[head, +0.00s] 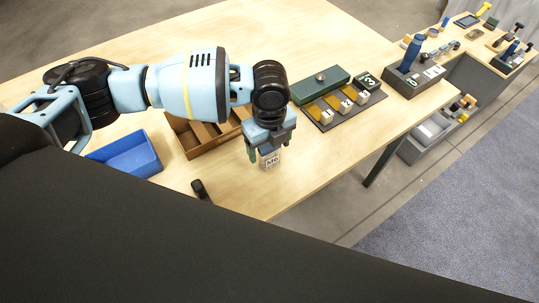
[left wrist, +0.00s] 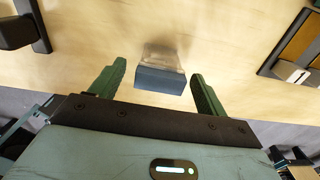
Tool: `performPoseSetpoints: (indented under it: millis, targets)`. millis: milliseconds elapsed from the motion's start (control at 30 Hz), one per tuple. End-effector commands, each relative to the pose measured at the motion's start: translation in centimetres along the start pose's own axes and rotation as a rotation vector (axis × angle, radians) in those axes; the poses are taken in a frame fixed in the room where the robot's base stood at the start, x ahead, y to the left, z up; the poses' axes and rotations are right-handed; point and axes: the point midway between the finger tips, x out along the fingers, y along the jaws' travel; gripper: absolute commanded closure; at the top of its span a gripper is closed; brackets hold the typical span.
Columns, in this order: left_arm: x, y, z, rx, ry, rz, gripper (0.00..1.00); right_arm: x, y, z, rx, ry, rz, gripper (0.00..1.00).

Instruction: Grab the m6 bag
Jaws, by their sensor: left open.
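The m6 bag (head: 271,161) is a small pale packet with a label reading M6, upright on the wooden table near its front edge. In the left wrist view the bag (left wrist: 161,55) is clear with a blue-grey top band. My left gripper (head: 268,152) points down over it. Its green fingers (left wrist: 158,76) are open, one on each side of the band, with gaps visible on both sides. My right gripper is not in view.
A blue tray (head: 126,157) and a brown divided box (head: 200,146) lie left of the bag. A board with numbered blocks (head: 344,102) and a green case (head: 320,84) are to the right. A small black object (head: 200,189) stands near the front edge.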

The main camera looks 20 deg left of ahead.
Motion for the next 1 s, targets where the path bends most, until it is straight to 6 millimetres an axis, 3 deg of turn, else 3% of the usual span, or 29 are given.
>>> performPoseSetpoints:
  millis: [67, 400, 767, 1000]
  targets:
    - [0.0, 0.0, 0.0, 0.0, 0.0, 0.0, 0.31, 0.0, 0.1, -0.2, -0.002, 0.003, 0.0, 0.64]
    - [0.0, 0.0, 0.0, 0.0, 0.0, 0.001, 0.76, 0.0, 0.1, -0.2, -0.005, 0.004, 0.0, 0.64]
    - [-0.5, 0.0, 0.0, -0.001, 0.0, -0.001, 0.76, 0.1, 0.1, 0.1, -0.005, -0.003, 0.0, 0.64]
    - [-3.0, -0.1, 0.0, -0.001, 0.001, -0.003, 0.76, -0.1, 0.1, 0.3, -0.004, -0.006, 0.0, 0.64]
